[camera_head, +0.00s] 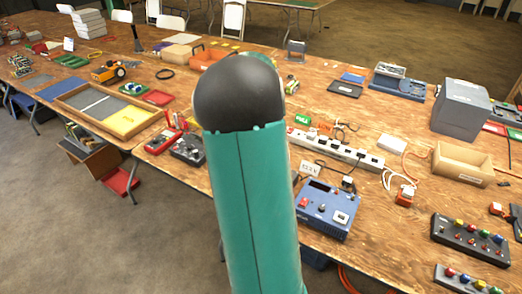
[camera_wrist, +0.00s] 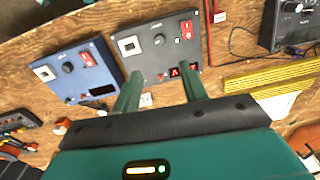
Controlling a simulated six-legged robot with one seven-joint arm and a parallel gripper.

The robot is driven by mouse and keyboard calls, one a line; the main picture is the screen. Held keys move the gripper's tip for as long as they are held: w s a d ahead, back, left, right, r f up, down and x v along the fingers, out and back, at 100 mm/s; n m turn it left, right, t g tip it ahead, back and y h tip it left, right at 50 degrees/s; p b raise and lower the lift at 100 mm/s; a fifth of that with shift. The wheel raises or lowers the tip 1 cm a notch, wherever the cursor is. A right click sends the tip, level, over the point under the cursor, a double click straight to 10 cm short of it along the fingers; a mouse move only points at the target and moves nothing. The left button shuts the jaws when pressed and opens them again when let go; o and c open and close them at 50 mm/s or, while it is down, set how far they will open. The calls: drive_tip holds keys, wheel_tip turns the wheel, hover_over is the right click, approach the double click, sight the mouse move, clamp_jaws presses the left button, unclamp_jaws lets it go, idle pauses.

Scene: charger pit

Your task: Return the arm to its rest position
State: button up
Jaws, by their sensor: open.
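My arm, a teal link with a black rounded joint, rises through the middle of the head view and stands in front of the long wooden table (camera_head: 370,215). My gripper is hidden there. In the wrist view, my gripper (camera_wrist: 160,73) shows two green fingers spread apart with nothing held between them. The fingers point toward a dark grey control box (camera_wrist: 157,48) with a white socket, a knob and red parts. A blue control box (camera_wrist: 77,72) lies to the left of it. I cannot tell whether the fingers touch the grey box.
In the head view, a blue box (camera_head: 326,209), a white power strip (camera_head: 336,151) and cables lie right of my arm. An open cardboard box (camera_head: 462,163), a grey cabinet (camera_head: 461,108) and a button panel (camera_head: 470,240) stand farther right. Open floor (camera_head: 60,215) shows at left.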

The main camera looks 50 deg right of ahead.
idle(0.4)
drive_tip(key=w+a+r+n+t, duration=0.15)
drive_tip(key=a+r+n, duration=0.3)
drive_tip(key=a, duration=0.65)
drive_tip(key=w+a+r+n+t, duration=0.1)
drive_tip(key=w+a+r+n, duration=0.15)
drive_tip(key=a+r, duration=0.55)
drive_tip(key=s+a+n+t, duration=0.1)
drive_tip(key=s+a+n, duration=0.4)
drive_tip(key=a, duration=0.6)
drive_tip(key=s+a+n+t, duration=0.1)
drive_tip(key=s+a+n, duration=0.4)
drive_tip(key=a, duration=0.6)
drive_tip(key=shift+s+a+r, duration=0.35)
drive_tip(key=shift+r, duration=0.1)
drive_tip(key=shift+d+t, duration=0.1)
drive_tip(key=shift+t, duration=0.15)
